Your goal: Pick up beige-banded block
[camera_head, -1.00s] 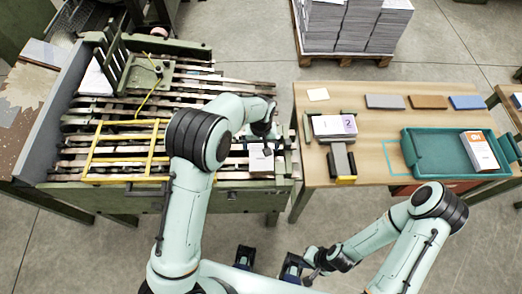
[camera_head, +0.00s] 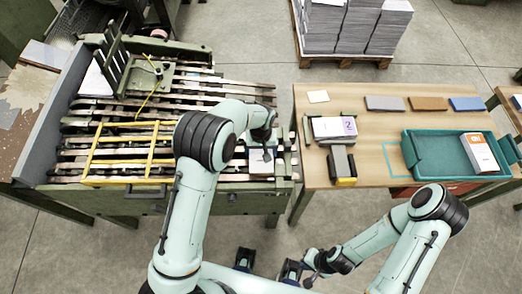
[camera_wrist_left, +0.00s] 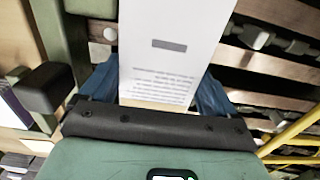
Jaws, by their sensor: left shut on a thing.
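A white block of printed sheets (camera_head: 261,163) is at the front right corner of the slatted machine bed. My left gripper (camera_head: 268,148) is over it. In the left wrist view the block's white top sheet (camera_wrist_left: 178,50), with a grey bar and lines of small print, lies between the blue fingers (camera_wrist_left: 160,90). The left gripper is shut on this block. I cannot tell whether the block is clear of the bed. My right gripper (camera_head: 306,268) is low at the front, away from the blocks, and too small to read.
The wooden table (camera_head: 370,150) to the right holds a purple-topped block (camera_head: 334,128) in a holder, grey, brown and blue flat pieces, and a teal tray (camera_head: 440,150) with an orange-marked block (camera_head: 480,152). A yellow frame (camera_head: 125,152) stands on the bed's left part.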

